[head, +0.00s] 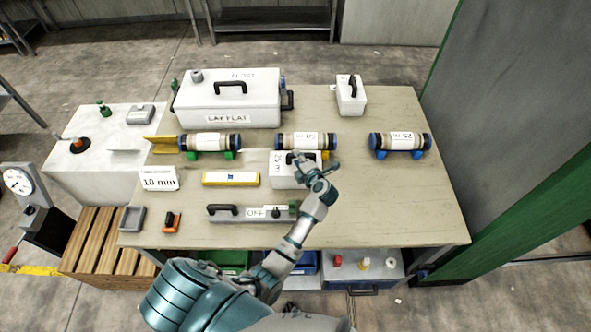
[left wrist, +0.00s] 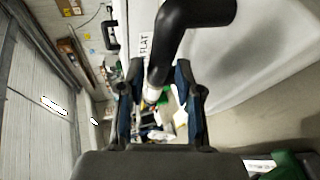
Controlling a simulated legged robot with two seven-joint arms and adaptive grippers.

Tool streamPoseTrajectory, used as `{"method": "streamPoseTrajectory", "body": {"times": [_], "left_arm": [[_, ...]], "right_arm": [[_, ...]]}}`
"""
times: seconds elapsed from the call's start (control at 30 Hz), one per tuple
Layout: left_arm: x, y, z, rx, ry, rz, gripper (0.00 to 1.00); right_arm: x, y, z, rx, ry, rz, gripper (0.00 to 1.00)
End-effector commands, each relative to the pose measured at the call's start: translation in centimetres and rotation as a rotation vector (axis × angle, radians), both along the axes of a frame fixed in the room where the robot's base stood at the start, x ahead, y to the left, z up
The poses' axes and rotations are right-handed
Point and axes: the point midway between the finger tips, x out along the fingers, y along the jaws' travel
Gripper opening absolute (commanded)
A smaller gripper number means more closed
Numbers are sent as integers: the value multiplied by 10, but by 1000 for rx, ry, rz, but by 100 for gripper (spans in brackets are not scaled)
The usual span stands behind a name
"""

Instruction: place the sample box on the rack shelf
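A white box with a printed label (head: 286,181), which I take as the sample box, stands on the table just in front of the middle core liner. My left gripper (head: 303,163) is over its top and hides part of it. In the left wrist view a thick black handle (left wrist: 190,22) runs down between the two fingers of the left gripper (left wrist: 160,85). The fingers stand apart, with background showing between them; I see no clear grip. No shelf is clearly marked as the rack shelf; a metal shelf unit (head: 275,20) stands at the back. My right gripper is not in view.
A large white case (head: 215,115) and a small white handled box (head: 352,99) stand behind. Several core liners (head: 400,142) lie in a row. A yellow level (head: 231,179) and a grey switch bar (head: 235,213) lie nearby. The table's right front (head: 400,205) is clear.

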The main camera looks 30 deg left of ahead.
Motion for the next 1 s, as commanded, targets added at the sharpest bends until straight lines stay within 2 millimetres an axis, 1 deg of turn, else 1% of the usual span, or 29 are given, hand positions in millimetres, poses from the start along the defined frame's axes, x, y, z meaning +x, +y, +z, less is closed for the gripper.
{"method": "streamPoseTrajectory", "body": {"times": [0.17,0.3,0.43,0.6,0.63,0.67,0.7,0.77,1.0], "left_arm": [[13,19,-4,4,1,1,35],[25,35,-12,3,1,0,35],[29,40,-16,1,1,1,35],[29,40,-16,0,0,0,35],[29,40,-16,0,0,0,32],[29,40,-16,0,0,0,25],[28,40,-16,0,0,0,15],[29,40,-16,0,0,0,0],[29,40,-16,0,0,0,0]], "right_arm": [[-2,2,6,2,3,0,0],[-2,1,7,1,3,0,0],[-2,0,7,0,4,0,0],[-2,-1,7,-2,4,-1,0],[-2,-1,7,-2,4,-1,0],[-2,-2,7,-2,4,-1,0],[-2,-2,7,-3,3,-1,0],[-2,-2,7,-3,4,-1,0],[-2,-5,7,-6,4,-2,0]]}}
